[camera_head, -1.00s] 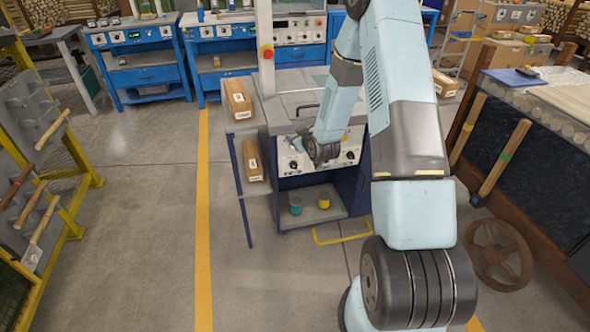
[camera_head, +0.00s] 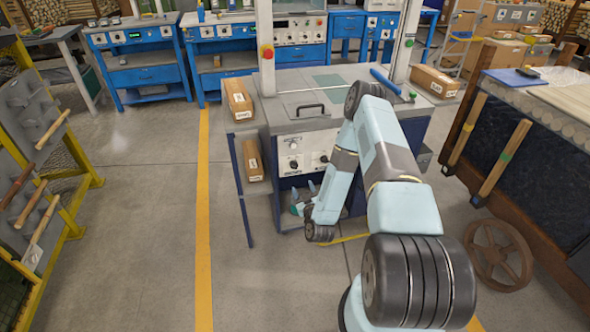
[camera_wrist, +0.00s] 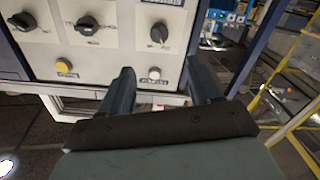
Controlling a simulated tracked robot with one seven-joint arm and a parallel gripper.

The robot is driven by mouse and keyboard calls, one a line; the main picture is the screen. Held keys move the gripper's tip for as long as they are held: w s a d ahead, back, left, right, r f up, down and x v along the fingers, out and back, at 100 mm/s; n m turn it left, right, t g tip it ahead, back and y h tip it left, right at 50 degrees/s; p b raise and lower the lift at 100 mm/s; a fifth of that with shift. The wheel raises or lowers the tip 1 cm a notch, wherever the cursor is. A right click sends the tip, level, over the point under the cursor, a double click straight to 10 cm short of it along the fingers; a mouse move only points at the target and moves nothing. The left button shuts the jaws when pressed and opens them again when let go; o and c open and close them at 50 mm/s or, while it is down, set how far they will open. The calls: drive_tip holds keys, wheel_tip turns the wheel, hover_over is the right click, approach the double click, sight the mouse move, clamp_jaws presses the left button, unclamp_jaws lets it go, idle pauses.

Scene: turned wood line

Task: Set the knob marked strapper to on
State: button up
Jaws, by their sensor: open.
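The grey control panel on the front of the machine carries dark rotary knobs. In the wrist view a left knob (camera_wrist: 22,21), a middle knob (camera_wrist: 88,25) and a right knob (camera_wrist: 159,33) stand in a row. Their labels are too blurred to read, so I cannot tell which is marked strapper. The left and middle pointers look roughly sideways; the right one looks nearer upright. My gripper (camera_wrist: 161,84) is open and empty, below the knob row and apart from it. In the head view my gripper (camera_head: 303,191) is low in front of the machine, below its panel (camera_head: 307,148).
A yellow button (camera_wrist: 62,66) and a white button (camera_wrist: 154,74) sit under the knobs. Boxes lie on the side shelf (camera_head: 238,98). A red emergency button (camera_head: 267,52) is on the post. The floor left is open.

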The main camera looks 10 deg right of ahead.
sight(296, 168)
drive_tip(key=w, duration=1.3)
drive_tip(key=shift+w+f, duration=0.1)
drive_tip(key=shift+w, duration=0.2)
drive_tip(key=c, duration=1)
drive_tip(key=shift+c, duration=0.2)
drive_tip(key=shift+m, duration=0.3)
drive_tip(key=m, duration=0.4)
drive_tip(key=shift+d+m, duration=0.1)
drive_tip(key=shift+m, duration=0.2)
drive_tip(key=m, duration=0.4)
drive_tip(key=shift+d, duration=0.1)
drive_tip(key=shift+f+m, duration=0.1)
drive_tip(key=shift+m, duration=1.2)
drive_tip(key=shift+d, duration=0.15)
